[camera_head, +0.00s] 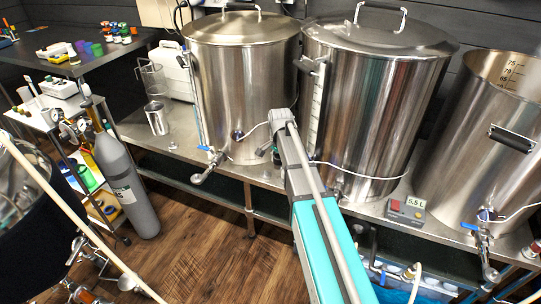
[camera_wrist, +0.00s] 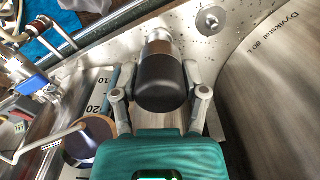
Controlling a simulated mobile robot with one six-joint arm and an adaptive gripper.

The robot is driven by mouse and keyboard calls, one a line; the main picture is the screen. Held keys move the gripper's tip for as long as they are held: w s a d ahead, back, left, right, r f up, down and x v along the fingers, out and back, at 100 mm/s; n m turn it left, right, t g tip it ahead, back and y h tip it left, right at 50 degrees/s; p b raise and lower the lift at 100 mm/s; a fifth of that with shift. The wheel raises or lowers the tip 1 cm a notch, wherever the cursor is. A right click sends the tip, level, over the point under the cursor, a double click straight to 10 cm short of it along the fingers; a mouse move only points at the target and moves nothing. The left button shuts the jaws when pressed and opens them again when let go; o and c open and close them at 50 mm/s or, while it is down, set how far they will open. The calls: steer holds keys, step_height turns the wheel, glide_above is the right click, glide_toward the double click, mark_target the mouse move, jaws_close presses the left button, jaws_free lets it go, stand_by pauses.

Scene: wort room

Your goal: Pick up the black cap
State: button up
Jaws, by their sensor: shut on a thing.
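The black cap (camera_wrist: 160,82) is a dark rounded cylinder in the middle of the wrist view, with a shiny metal band behind it. My gripper (camera_wrist: 159,72) has one finger on each side of it and is shut on it. In the head view my gripper (camera_head: 272,137) reaches in front of the gap between two steel kettles; the cap cannot be made out clearly there.
The left kettle (camera_head: 240,85) and the middle kettle (camera_head: 375,95) stand close on either side of my gripper. A third, open kettle (camera_head: 490,140) stands at right. A grey gas cylinder (camera_head: 125,180) stands at left.

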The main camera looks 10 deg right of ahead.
steer(key=s+d+r+p, duration=0.2)
steer(key=s, duration=0.3)
steer(key=shift+d+r, duration=0.25)
steer(key=shift+d, duration=0.05)
steer(key=shift+s+r, duration=0.1)
steer(key=shift+r, duration=0.1)
stand_by(0.3)
steer(key=shift+r+p, duration=2.1)
steer(key=shift+p, duration=0.1)
steer(key=shift+s, duration=0.15)
